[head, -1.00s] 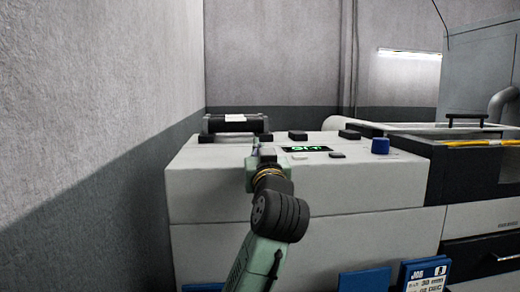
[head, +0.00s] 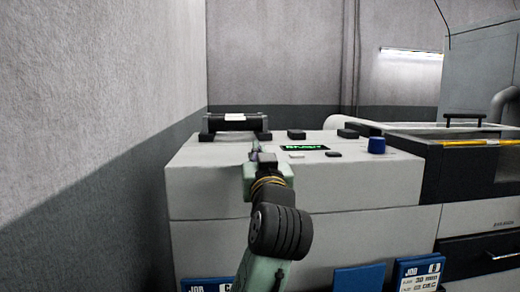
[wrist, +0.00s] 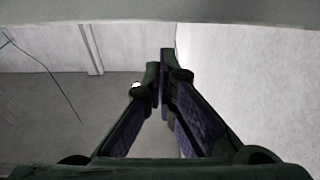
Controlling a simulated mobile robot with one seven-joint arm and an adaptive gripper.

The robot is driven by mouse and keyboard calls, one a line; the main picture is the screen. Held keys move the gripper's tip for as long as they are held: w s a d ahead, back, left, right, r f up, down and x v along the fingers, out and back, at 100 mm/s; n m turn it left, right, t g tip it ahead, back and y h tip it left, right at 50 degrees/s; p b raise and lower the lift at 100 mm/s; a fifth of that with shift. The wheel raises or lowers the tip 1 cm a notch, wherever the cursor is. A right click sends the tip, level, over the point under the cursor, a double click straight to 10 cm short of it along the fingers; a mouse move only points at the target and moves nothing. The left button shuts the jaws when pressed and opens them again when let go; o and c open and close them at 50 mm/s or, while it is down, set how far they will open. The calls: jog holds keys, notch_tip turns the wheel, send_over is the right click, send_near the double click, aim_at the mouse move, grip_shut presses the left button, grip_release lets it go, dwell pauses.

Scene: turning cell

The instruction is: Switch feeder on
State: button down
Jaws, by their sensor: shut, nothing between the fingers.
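A light grey cabinet with controls on top, probably the feeder (head: 360,215), stands ahead in the head view. Its top carries a small display (head: 304,148) with green text that looks like "READY", a white button (head: 297,155) and a dark button (head: 333,154). A blue knob (head: 376,145) stands to their right. My gripper (head: 256,148) is shut and empty, over the cabinet top just left of the display. Whether it touches anything is unclear, and my arm hides part of the cabinet. In the wrist view the fingertips (wrist: 160,70) meet, with no control visible.
Black blocks (head: 297,134) sit along the cabinet's back, beside a black cylindrical unit (head: 235,122). A grey wall (head: 90,120) is close on the left. A machine with a black-edged housing (head: 470,170) adjoins on the right. Blue job cards (head: 360,280) hang in front.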

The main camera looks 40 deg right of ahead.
jog(key=v, duration=0.4)
jog(key=shift+f+b, duration=0.2)
jog(key=shift+b, duration=0.15)
